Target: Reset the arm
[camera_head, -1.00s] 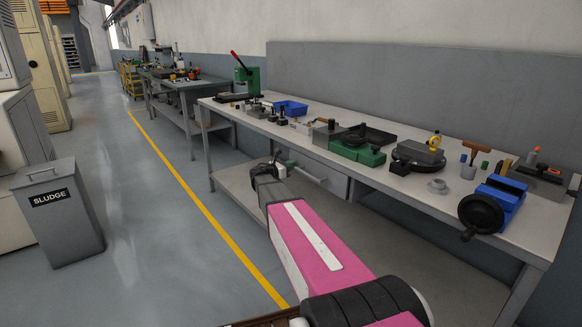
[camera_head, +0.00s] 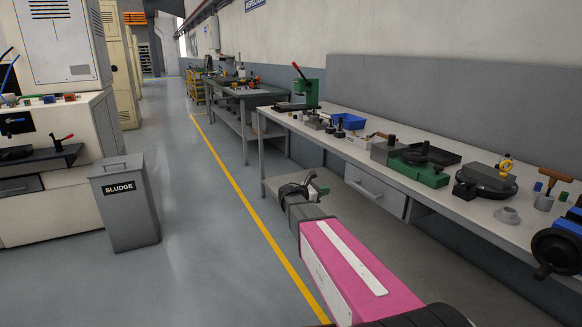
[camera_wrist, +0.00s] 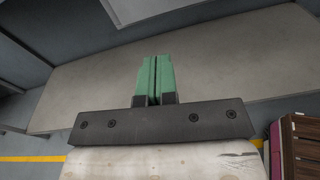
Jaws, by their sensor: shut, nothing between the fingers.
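My arm stretches out as a pink link with a white stripe in the head view, low and in front of the long workbench (camera_head: 362,150). My gripper (camera_head: 319,187) is small at the far end of the arm, by the bench's lower shelf (camera_head: 272,188). In the wrist view, my gripper (camera_wrist: 158,78) shows two green fingers pressed together with nothing between them. A plain grey surface lies beyond the fingertips.
A grey SLUDGE bin (camera_head: 128,208) stands at left. The floor around the yellow line (camera_head: 238,187) is clear.

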